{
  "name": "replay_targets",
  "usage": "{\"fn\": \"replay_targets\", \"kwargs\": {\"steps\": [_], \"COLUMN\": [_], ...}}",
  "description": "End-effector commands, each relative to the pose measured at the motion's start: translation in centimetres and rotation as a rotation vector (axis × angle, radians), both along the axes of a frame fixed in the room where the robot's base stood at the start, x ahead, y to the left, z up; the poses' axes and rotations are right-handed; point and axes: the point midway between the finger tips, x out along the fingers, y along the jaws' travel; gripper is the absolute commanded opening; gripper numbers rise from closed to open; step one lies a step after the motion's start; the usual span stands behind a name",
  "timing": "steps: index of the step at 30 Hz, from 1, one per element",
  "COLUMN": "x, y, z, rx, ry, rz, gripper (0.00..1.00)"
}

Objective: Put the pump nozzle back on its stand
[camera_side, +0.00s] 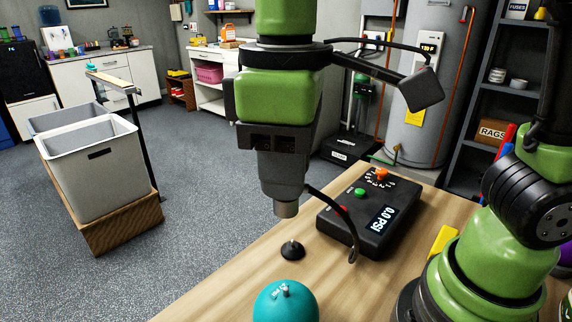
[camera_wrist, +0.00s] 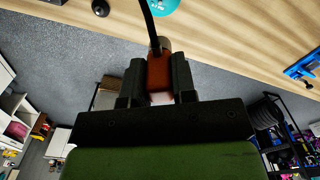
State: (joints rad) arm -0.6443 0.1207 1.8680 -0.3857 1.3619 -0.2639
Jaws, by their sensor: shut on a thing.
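My gripper (camera_side: 284,190) points down above the wooden table and is shut on the pump nozzle. In the wrist view the nozzle (camera_wrist: 159,72) is an orange-red block between the two dark fingers (camera_wrist: 158,82), with a black hose running from it. In the side view only its grey tip (camera_side: 287,209) shows below the fingers; the rest is hidden. The small black stand (camera_side: 292,251), a round base with a short peg, is on the table below the tip, apart from it. A dark round thing, likely the stand, shows at the wrist view's top edge (camera_wrist: 100,8).
The black pump (camera_side: 370,212), reading 0.0 PSI, stands right of the stand. Its hose (camera_side: 338,208) curves beside my gripper. A teal ball (camera_side: 285,302) is at the table's front. A yellow object (camera_side: 442,240) lies near my base. The table (camera_side: 235,290) is bare left of the ball.

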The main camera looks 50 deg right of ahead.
Motion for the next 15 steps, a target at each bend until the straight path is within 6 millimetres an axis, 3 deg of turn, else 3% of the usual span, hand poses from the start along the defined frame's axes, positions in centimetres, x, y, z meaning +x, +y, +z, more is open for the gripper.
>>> {"fn": "replay_targets", "kwargs": {"steps": [4, 8, 15], "x": [0.8, 3.3, 8.3], "y": [-0.4, -2.1, -8.2], "z": [-0.7, -3.2, -9.9], "rx": [-0.003, -0.009, -0.007], "ry": [0.002, 0.008, 0.012], "rz": [-0.003, -0.004, -0.002], "gripper": [0.0, 0.0, 0.0]}}
